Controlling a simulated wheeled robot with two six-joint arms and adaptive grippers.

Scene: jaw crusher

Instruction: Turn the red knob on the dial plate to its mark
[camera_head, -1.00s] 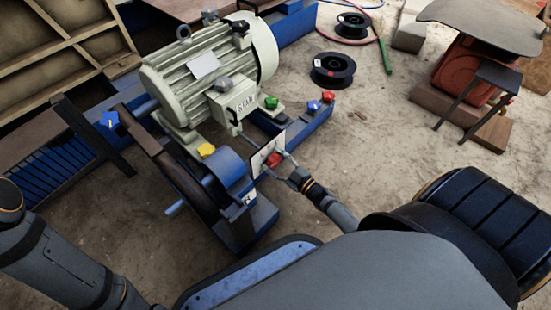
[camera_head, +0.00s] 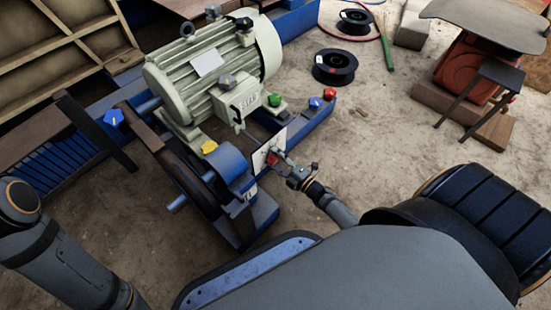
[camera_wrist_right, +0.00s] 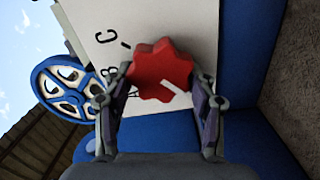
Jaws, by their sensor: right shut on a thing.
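The red knob (camera_head: 273,158) sits on the white dial plate (camera_head: 261,158) at the front of the blue machine frame. The right wrist view shows the knob (camera_wrist_right: 158,66) as a lobed red disc with a short white line on its lower part. The plate (camera_wrist_right: 185,22) carries the letters A, B and C and a short dark tick, to the knob's left. My right gripper (camera_wrist_right: 161,84) is shut on the knob, one finger on each side; it also shows in the head view (camera_head: 278,160). The letter A is partly hidden by a finger. My left gripper is out of view.
A pale green motor (camera_head: 205,70) stands behind the plate. Nearby are a yellow knob (camera_head: 209,147), a green knob (camera_head: 274,100), a blue knob (camera_head: 315,102), another red knob (camera_head: 329,94) and a blue knob (camera_head: 113,117) at left.

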